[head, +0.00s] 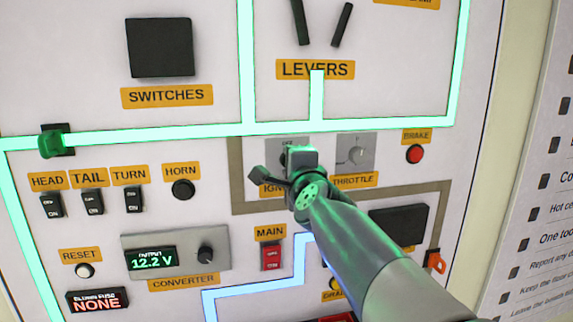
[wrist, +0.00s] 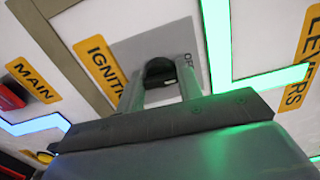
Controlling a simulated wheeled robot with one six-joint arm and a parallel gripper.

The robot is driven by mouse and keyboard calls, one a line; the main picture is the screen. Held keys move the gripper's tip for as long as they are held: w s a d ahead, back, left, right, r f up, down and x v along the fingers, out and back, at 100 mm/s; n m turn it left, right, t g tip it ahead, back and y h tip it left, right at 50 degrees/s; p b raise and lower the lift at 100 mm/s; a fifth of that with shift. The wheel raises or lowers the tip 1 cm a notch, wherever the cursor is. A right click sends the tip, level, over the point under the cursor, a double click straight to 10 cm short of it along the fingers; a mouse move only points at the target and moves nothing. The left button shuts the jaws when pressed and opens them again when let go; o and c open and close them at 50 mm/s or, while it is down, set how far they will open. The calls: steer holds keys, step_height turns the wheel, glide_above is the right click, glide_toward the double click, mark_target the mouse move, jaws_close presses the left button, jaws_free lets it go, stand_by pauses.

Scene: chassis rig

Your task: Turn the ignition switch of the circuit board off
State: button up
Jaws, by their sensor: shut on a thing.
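The ignition switch (wrist: 160,70) is a dark knob on a grey plate (head: 274,150) at the middle of the panel. In the wrist view an OFF mark shows beside the knob on the plate, and the yellow IGNITION label (wrist: 101,66) lies to its left. My gripper (head: 298,158) is at the switch and covers most of it in the head view. In the wrist view its two fingers stand on either side of the knob, shut on it. Which way the knob points cannot be told.
Horn button (head: 183,189) and several rocker switches are at the left. The red main switch (head: 271,257) is below. Green lit strips run above.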

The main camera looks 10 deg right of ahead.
steer(key=shift+n, duration=0.3)
steer(key=o, duration=0.9)
steer(key=shift+s, duration=0.1)
steer(key=s+p, duration=0.3)
steer(key=s, duration=0.7)
steer(key=shift+s, duration=0.35)
